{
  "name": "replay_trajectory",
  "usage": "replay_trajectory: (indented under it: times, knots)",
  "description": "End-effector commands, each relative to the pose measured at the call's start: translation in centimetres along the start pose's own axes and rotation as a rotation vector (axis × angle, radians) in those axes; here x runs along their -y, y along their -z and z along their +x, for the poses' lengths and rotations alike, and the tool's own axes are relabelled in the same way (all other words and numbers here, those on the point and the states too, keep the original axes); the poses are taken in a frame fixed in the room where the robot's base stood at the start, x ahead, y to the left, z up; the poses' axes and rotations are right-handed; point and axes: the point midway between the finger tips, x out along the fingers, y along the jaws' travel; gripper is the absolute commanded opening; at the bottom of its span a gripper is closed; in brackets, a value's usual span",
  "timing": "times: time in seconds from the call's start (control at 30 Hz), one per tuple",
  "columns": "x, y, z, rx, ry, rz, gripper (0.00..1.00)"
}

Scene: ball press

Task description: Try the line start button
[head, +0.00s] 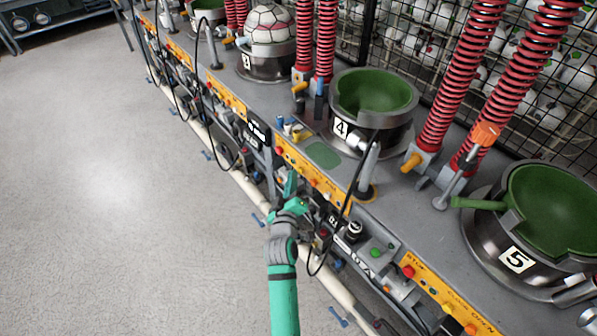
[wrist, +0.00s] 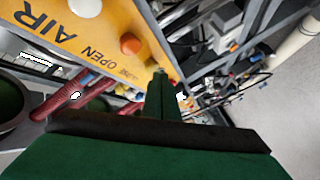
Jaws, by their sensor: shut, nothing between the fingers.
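My gripper (head: 290,184), green and shut with nothing in it, is beside the front edge of the bench, close to the yellow control panel (head: 318,178) below the bowl marked 4. In the wrist view its fingers (wrist: 160,95) show end-on, near a yellow panel (wrist: 70,30) lettered AIR and OPEN with an orange button (wrist: 131,44). I cannot tell whether the fingers touch the panel. A green button (head: 376,252) sits on a grey box below and right of my gripper. I cannot read a label naming any button as line start.
Open green-lined bowls marked 4 (head: 372,95) and 5 (head: 550,210) stand on the grey bench. Another yellow panel (head: 440,291) has a red button (head: 408,271). A black cable (head: 350,200) loops near my gripper. The floor (head: 110,150) at left is clear.

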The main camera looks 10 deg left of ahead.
Motion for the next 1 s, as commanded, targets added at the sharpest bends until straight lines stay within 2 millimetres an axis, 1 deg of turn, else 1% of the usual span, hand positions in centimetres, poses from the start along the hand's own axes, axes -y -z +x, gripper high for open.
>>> replay_trajectory:
  times: [1.0]
  knots:
    - [-0.49,-0.49,0.61,0.001,-0.001,0.0,0.0]
